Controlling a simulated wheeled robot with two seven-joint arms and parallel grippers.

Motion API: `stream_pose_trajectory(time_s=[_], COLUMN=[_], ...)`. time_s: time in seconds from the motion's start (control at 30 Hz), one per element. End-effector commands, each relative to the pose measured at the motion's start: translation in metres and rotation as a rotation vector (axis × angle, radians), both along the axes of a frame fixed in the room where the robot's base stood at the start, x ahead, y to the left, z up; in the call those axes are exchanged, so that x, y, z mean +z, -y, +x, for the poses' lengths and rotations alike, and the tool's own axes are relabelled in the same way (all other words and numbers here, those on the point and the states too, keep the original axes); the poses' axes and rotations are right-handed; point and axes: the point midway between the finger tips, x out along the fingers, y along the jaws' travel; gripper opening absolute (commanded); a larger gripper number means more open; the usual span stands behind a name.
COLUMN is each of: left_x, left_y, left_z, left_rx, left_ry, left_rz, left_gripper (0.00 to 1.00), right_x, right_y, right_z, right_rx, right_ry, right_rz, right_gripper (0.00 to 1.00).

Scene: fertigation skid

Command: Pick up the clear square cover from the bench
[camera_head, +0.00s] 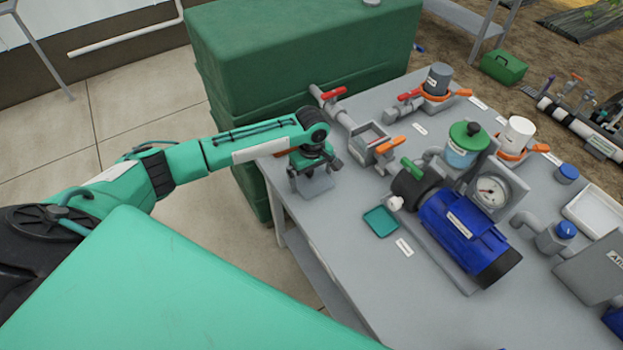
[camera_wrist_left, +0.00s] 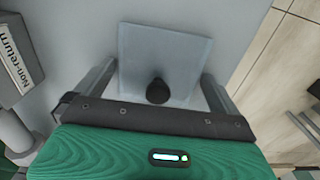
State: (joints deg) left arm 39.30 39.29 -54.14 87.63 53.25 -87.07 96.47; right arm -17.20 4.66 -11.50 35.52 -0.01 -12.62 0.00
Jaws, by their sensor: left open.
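The clear square cover (camera_wrist_left: 185,48) lies flat on the grey bench, with a dark round knob (camera_wrist_left: 157,91) on it. In the head view the cover (camera_head: 316,187) shows as a pale square near the bench's left corner, partly hidden by my gripper. My left gripper (camera_head: 312,175) points down over the cover. In the left wrist view its two fingers (camera_wrist_left: 157,85) are apart, one on each side of the knob, with nothing clamped between them. I cannot tell the exact height of the fingertips above the cover. My right gripper is not in view.
The bench (camera_head: 335,255) also carries valves with red and orange handles, a teal tray (camera_head: 381,221), a blue pump (camera_head: 460,235) and a gauge (camera_head: 490,191). A grey fitting (camera_head: 368,141) stands close to the right of my gripper. A large green tank (camera_head: 300,50) stands behind.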

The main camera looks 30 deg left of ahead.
Motion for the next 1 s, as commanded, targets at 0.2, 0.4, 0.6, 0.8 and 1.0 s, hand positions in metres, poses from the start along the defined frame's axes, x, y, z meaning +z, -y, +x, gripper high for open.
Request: stream_pose_trajectory(time_s=[0.2, 0.4, 0.6, 0.8, 1.0], left_x=[0.0, 0.001, 0.004, 0.023, 0.065], left_y=[0.0, 0.0, 0.0, 0.0, 0.0], left_z=[0.0, 0.0, 0.0, 0.001, 0.001], left_rx=[0.0, 0.0, 0.0, 0.0, -0.001], left_ry=[0.0, 0.0, 0.001, 0.004, 0.005], left_rz=[0.0, 0.0, 0.0, 0.0, -0.002], left_gripper=[0.76, 0.66, 0.66, 0.66, 0.66], right_x=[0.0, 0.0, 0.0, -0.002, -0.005], right_y=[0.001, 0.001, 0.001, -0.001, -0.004], right_z=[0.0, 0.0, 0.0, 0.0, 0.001], right_rx=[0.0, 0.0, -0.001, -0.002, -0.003], right_ry=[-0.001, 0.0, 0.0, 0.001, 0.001], right_rz=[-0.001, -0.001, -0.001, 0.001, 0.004], right_gripper=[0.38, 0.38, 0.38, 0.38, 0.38])
